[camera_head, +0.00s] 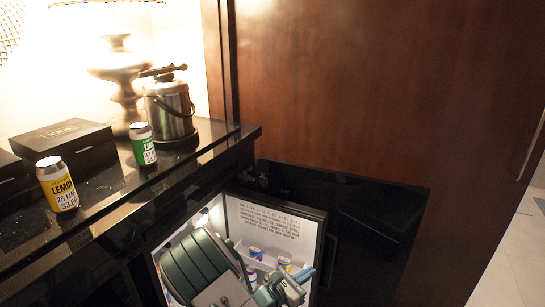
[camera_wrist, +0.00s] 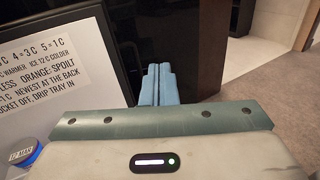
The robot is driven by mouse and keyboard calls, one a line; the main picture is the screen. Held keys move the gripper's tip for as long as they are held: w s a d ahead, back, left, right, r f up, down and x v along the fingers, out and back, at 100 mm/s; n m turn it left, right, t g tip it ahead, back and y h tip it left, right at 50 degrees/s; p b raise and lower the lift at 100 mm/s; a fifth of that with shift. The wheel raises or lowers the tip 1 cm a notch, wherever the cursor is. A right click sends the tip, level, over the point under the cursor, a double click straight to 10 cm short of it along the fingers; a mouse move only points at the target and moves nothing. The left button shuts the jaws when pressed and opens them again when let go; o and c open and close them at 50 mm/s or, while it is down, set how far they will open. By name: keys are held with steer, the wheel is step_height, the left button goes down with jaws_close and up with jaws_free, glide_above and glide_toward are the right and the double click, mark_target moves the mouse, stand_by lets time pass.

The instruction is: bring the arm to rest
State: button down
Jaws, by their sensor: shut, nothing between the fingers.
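My gripper (camera_head: 303,275) is low in the head view, at the end of my green arm, in front of the open minibar fridge. In the wrist view its two blue fingers (camera_wrist: 158,85) lie side by side, shut and empty. They point past the edge of the fridge door (camera_head: 318,240), whose inner panel with printed text fills the left of the wrist view (camera_wrist: 50,65). My arm hides much of the fridge's inside.
The fridge door stands open, with several small cans (camera_head: 254,253) behind my arm. On the black counter are a yellow LEMON can (camera_head: 57,185), a green can (camera_head: 143,146), a black box (camera_head: 66,147), an ice bucket (camera_head: 169,108) and a lamp (camera_head: 122,72). Floor (camera_head: 505,270) shows at right.

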steer(key=s+d+r+m+g+y+p, duration=0.25)
steer(key=s+r+m+g, duration=0.2)
steer(key=r, duration=0.25)
steer(key=s+d+r+m+g+y+p, duration=0.1)
steer(key=s+d+r+m+g+p, duration=0.25)
steer(key=r+m, duration=0.2)
steer(key=s+d+r+m+g+y+p, duration=0.1)
steer(key=s+d+r+m+g+p, duration=0.3)
steer(key=r, duration=0.3)
steer(key=s+a+r+m+t+y+p, duration=0.1)
steer(key=s+a+r+m+y+p, duration=0.1)
steer(key=r, duration=0.5)
steer(key=s+a+r+m+t+y+p, duration=0.2)
steer(key=s+r+m+y+p, duration=0.2)
steer(key=s+r, duration=0.3)
steer(key=s+a+r+m+t+y+p, duration=0.1)
steer(key=s+a+r+m+y+p, duration=0.1)
steer(key=r, duration=0.6)
steer(key=s+m+y+p, duration=0.1)
steer(key=s+m+p, duration=0.1)
steer(key=p, duration=0.1)
steer(key=shift+s+a+m+y, duration=0.2)
steer(key=shift+a+m+y, duration=0.1)
steer(key=shift+m+y, duration=0.1)
steer(key=shift+d+r, duration=0.1)
